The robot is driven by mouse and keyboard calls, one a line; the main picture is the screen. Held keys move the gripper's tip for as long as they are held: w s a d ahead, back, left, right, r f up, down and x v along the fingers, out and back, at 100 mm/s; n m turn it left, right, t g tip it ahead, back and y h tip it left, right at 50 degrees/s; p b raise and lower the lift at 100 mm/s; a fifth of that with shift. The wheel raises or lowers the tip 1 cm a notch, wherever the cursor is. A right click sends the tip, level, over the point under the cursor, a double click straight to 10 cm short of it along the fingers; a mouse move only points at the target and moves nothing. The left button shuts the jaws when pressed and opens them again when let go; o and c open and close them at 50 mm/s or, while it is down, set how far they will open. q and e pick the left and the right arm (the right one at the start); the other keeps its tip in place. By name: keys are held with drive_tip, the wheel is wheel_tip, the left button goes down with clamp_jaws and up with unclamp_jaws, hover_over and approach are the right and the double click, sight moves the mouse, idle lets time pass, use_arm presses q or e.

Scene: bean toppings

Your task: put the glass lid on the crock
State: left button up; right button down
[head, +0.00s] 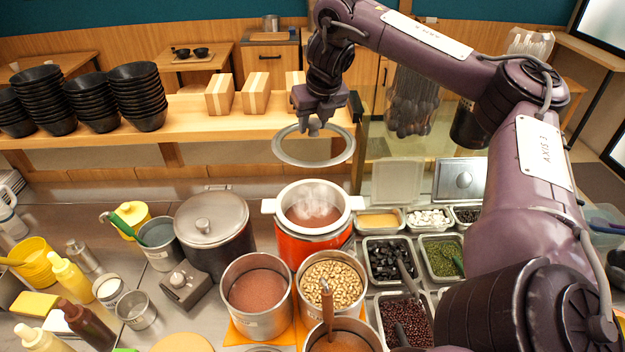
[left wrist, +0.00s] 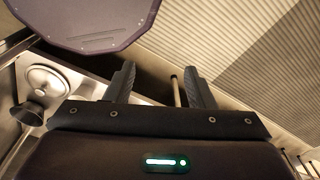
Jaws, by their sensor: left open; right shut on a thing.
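The glass lid (head: 290,154), a clear disc with a grey rim, hangs in the air in the head view. My right gripper (head: 314,130) is shut on its knob from above and holds it roughly level. The crock (head: 297,246) is red-orange with a white rim and side handles. It stands open below the lid with steaming reddish-brown contents. The lid is clearly apart from it, above and apparently a little behind. My left gripper (left wrist: 152,88) shows only in the left wrist view, with its fingers apart and nothing between them.
A dark lidded pot (head: 212,226) stands left of the crock. Steel pots of brown contents (head: 257,290) and beans (head: 333,284) stand in front. Topping trays (head: 392,262) lie to the right. A wooden shelf (head: 190,118) with stacked black bowls (head: 137,95) runs behind.

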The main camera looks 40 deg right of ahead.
sight(315, 136)
drive_tip(key=shift+s+a+f, duration=0.25)
drive_tip(key=shift+f, duration=0.55)
drive_tip(key=shift+s+a+f, duration=0.1)
drive_tip(key=shift+f, duration=0.5)
drive_tip(key=x, duration=0.2)
drive_tip(key=shift+s+d+f, duration=0.15)
drive_tip(key=shift+f, duration=0.2)
use_arm(q)
wheel_tip(315, 136, down, 10)
drive_tip(key=s+b, duration=0.1)
drive_tip(key=b, duration=0.8)
drive_tip(key=shift+s+a+b, duration=0.15)
drive_tip(key=shift+a+b, duration=0.2)
use_arm(e)
wheel_tip(315, 136, down, 14)
use_arm(q)
drive_tip(key=shift+a, duration=0.1)
use_arm(e)
drive_tip(key=c, duration=1)
unclamp_jaws()
drive_tip(key=shift+s+f, duration=0.1)
use_arm(q)
drive_tip(key=shift+r, duration=0.1)
